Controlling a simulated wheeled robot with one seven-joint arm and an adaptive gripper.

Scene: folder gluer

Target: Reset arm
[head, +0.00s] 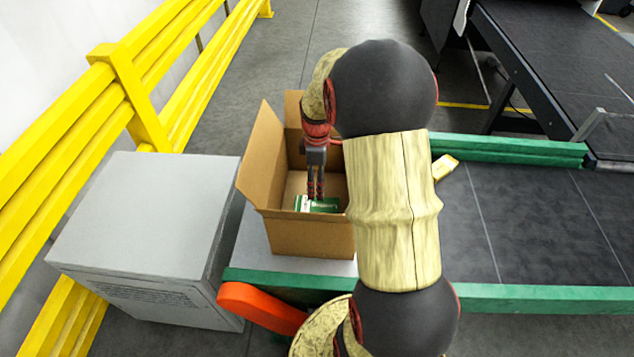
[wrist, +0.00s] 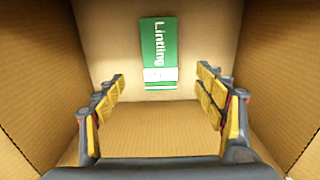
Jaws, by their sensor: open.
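My gripper (head: 315,190) reaches down into an open cardboard box (head: 312,237). In the wrist view my gripper (wrist: 160,105) is open, with its two fingers wide apart and nothing between them. A green and white carton (head: 318,204) lies on the floor of the box. In the wrist view the carton (wrist: 158,52) lies flat beyond the fingertips, apart from them, with the word "Lintling" on it. My arm hides the right part of the box in the head view.
A conveyor (head: 530,215) with green side rails runs off to the right, and a small yellow and white item (head: 445,167) lies by its far rail. A grey cabinet (head: 150,215) and a yellow guardrail (head: 125,85) stand on the left.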

